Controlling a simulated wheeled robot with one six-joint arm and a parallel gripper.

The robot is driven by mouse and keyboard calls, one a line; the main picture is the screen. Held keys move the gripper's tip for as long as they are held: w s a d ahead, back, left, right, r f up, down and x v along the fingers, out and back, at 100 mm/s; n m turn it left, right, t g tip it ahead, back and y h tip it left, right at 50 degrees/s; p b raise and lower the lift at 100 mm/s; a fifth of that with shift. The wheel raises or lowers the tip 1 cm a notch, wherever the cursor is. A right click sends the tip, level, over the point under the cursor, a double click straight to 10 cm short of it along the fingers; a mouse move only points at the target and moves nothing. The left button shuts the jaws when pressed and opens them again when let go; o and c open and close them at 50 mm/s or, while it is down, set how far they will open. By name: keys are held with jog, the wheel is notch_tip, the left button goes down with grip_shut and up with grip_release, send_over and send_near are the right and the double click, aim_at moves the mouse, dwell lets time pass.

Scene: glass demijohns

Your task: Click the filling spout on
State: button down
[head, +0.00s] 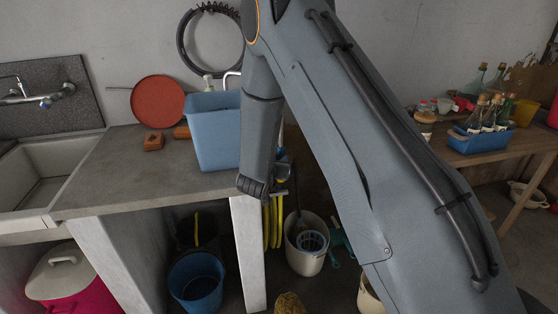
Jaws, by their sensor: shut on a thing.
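My gripper (278,192) is at the end of my dark wrist, in front of the counter's right end and just right of the blue tub. It is seen small and from the side. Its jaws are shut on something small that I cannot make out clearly. I cannot identify the filling spout for certain, nor what it clicks onto. A white curved pipe (231,77) shows behind the blue tub (212,135), partly hidden by the tub and my arm. My arm hides much of the middle of the view.
A grey counter (125,180) holds an orange-red pan (158,101) and the tub; a sink (45,175) is left. Below are buckets (196,281) and yellow hose (271,225). A wooden table (520,150) at right holds a blue crate (480,142) of bottles.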

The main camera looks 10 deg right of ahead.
jog(key=shift+f, duration=0.15)
jog(key=c, duration=1.4)
grip_release()
jog(key=shift+c, duration=0.2)
jog(key=shift+s+a, duration=0.1)
jog(key=shift+s, duration=0.05)
jog(key=p+v, duration=0.3)
jog(key=v, duration=0.2)
jog(key=shift+s+a+r, duration=0.1)
jog(key=shift+s+r, duration=0.15)
